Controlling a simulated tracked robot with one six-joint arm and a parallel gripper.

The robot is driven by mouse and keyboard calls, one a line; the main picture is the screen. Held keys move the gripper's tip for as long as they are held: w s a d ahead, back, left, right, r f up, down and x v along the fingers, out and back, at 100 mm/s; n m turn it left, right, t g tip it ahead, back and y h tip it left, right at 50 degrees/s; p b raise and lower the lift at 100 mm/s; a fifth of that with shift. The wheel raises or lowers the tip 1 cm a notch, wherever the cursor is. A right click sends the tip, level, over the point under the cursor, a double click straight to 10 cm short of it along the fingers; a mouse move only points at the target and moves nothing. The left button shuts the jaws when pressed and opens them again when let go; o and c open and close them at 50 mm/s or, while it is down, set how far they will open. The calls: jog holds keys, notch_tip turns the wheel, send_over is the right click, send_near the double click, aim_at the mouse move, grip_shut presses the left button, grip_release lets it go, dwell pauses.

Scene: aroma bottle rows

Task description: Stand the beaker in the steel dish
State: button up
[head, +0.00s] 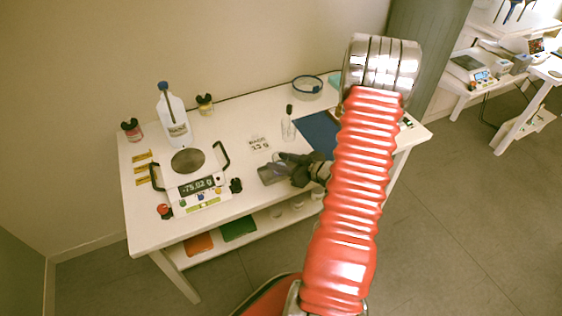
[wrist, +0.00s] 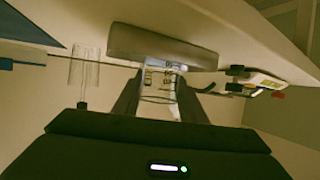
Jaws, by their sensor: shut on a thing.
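My gripper (head: 291,169) is low over the front middle of the white table, its dark fingers pointing left. In the wrist view the gripper (wrist: 160,92) is shut on a clear vessel with a thin round rim, which looks like the beaker (wrist: 158,100). A grey, smooth-sided thing (head: 270,174), seemingly the steel dish, shows just left of the fingertips. In the wrist view this grey thing (wrist: 160,45) spans wide beyond the fingertips. I cannot tell whether it and the beaker touch. The beaker's base is hidden.
The scale (head: 195,185) stands left, reading -75.02 g. A white bottle (head: 173,115) and small jars stand behind it. A slim dark-topped glass bottle (head: 289,126) and a blue mat (head: 318,133) are behind my gripper. A blue-rimmed dish (head: 307,86) is at the back.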

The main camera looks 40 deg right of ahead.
jog(key=shift+f, duration=0.1)
jog(key=o, duration=1.1)
jog(key=v, duration=1.2)
dwell(0.3)
